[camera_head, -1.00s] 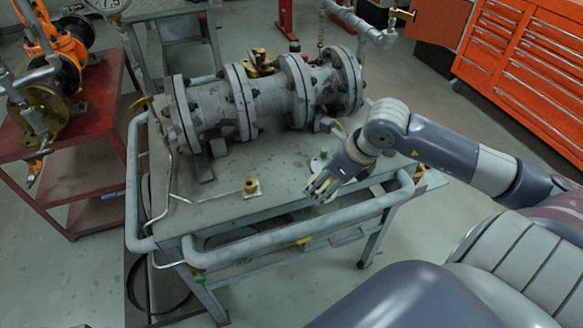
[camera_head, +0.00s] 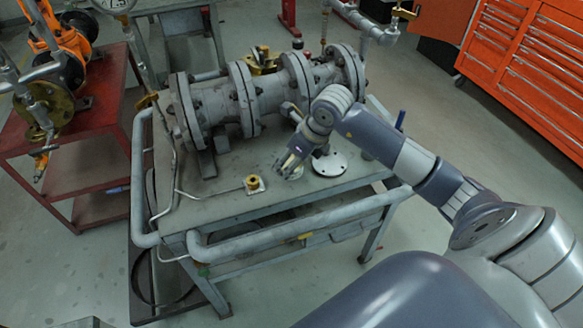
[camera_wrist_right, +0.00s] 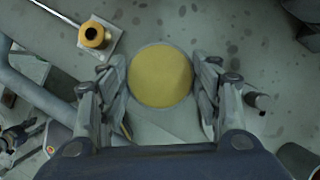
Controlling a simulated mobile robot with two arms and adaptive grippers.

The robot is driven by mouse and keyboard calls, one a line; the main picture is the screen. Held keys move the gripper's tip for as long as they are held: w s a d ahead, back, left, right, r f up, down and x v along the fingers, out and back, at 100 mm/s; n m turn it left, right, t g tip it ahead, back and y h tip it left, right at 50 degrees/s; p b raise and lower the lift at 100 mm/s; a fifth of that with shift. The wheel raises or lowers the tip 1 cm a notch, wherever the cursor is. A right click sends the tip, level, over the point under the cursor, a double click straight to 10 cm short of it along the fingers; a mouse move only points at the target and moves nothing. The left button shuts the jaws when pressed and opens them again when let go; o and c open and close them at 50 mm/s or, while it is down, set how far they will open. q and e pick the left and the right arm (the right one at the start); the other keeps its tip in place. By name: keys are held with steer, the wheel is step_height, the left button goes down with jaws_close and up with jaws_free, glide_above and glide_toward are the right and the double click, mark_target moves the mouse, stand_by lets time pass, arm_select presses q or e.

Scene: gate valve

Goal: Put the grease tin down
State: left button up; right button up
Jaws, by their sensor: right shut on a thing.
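The grease tin (camera_wrist_right: 160,76) shows in the right wrist view as a round, dull yellow top with a grey rim. My right gripper (camera_wrist_right: 160,88) is shut on it, one finger on each side. In the head view my right gripper (camera_head: 287,168) is over the front middle of the grey workbench (camera_head: 222,206), and the tin is mostly hidden by the fingers. I cannot tell whether the tin touches the bench top. My left gripper is not in view.
A brass fitting on a pale plate (camera_head: 253,184) is left of the gripper, also seen in the wrist view (camera_wrist_right: 95,35). A grey round flange (camera_head: 330,164) lies to the right. The large flanged valve body (camera_head: 218,104) stands behind. A tube rail (camera_head: 300,222) runs along the front.

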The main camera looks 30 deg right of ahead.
steer(key=shift+f+b, duration=0.45)
steer(key=shift+f, duration=0.85)
steer(key=shift+f, duration=0.15)
steer(key=o, duration=1.2)
steer(key=shift+r, duration=0.2)
steer(key=v, duration=1.2)
steer(key=shift+b, duration=0.3)
steer(key=shift+d, duration=0.1)
